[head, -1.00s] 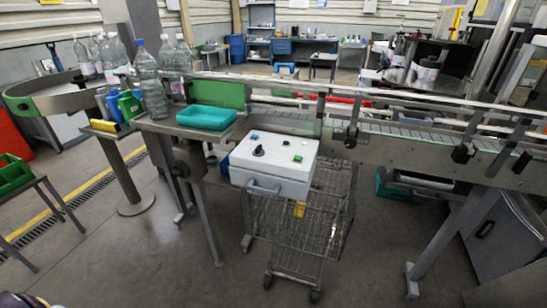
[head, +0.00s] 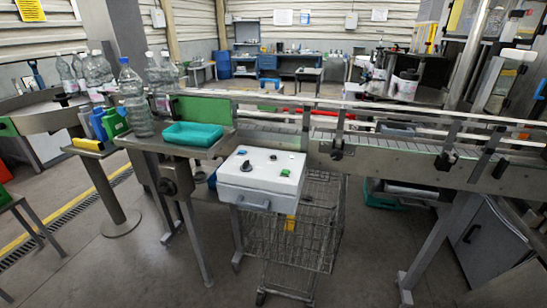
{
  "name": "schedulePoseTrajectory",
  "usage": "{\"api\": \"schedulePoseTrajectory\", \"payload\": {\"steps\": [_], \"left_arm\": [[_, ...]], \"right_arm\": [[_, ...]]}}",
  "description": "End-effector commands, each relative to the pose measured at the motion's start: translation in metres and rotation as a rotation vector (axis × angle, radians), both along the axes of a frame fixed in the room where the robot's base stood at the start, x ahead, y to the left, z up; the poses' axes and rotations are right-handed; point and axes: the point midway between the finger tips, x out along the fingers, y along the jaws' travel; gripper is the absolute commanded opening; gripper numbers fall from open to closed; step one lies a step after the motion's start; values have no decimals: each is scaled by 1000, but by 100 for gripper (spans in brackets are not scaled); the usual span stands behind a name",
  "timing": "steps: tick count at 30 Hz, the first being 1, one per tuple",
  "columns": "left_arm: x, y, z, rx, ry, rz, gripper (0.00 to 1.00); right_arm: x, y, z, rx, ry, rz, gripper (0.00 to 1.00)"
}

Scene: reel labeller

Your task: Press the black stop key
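The white control box (head: 262,191) stands in front of the conveyor, near the middle of the head view. Its sloped top carries a blue key (head: 242,151), a black knob-like part (head: 246,166), a small dark key (head: 273,157) and a green key (head: 285,173). The markings are too small to read, so I cannot tell for certain which dark part is the black stop key. Nothing covers the top of the box. Neither of my grippers is in view.
A wire cart (head: 300,240) stands under and behind the box. The conveyor (head: 390,150) runs behind it to the right. A teal tray (head: 192,134) and several bottles (head: 136,105) are on the left. The floor in front is open.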

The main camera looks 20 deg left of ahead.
Motion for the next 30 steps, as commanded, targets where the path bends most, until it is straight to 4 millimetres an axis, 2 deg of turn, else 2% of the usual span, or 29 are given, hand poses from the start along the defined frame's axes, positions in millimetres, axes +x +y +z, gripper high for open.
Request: {"api": "schedulePoseTrajectory", "payload": {"steps": [1,6,8,30], "left_arm": [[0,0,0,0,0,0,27],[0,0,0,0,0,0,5],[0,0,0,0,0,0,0],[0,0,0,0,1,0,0]], "right_arm": [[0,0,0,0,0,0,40],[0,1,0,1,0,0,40],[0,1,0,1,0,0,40],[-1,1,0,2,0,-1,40]]}}
